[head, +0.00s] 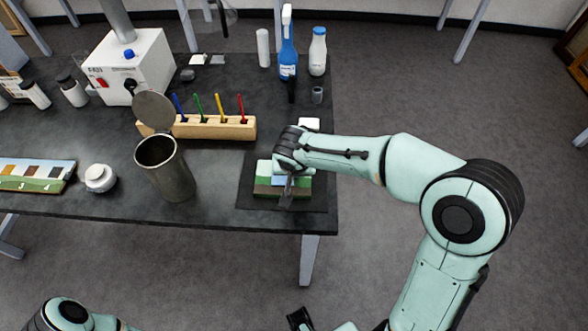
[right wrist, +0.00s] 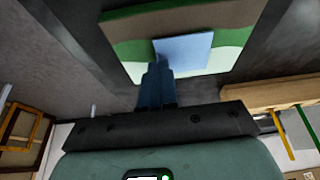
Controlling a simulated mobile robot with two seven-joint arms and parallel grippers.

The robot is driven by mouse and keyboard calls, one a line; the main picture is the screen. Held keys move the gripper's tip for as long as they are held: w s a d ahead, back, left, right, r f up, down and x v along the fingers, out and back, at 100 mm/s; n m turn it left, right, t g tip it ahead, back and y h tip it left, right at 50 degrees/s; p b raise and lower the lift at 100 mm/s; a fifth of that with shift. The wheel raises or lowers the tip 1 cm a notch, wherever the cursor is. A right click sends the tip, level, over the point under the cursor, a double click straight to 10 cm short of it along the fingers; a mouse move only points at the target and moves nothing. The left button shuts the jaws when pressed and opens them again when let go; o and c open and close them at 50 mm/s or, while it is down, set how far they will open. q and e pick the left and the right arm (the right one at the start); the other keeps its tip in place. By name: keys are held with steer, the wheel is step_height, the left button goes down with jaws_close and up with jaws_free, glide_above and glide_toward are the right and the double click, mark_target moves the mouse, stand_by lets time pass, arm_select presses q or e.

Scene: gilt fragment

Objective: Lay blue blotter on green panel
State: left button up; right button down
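The green panel (head: 262,190), a small board painted in green, brown and pale bands, lies on a dark mat near the table's front right corner. The blue blotter (right wrist: 185,50) is a small light-blue square over the panel (right wrist: 125,50). It looks flat and slightly turned against the panel's bands; I cannot tell whether it fully touches. My right gripper (right wrist: 157,68) has its fingers together at one corner of the blotter and appears to pinch it. In the head view the right gripper (head: 287,188) partly hides panel and blotter.
A dark mat (head: 245,200) surrounds the panel. Behind it stands a wooden rack (head: 215,132) with several coloured sticks. Bottles (head: 317,55) stand at the back.

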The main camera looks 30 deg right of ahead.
steer(key=shift+f, duration=0.15)
steer(key=c, duration=1.4)
jaws_free()
steer(key=shift+r, duration=0.25)
steer(key=v, duration=1.2)
steer(key=shift+p, duration=0.45)
steer(key=shift+s+f, duration=0.1)
steer(key=shift+f, duration=0.05)
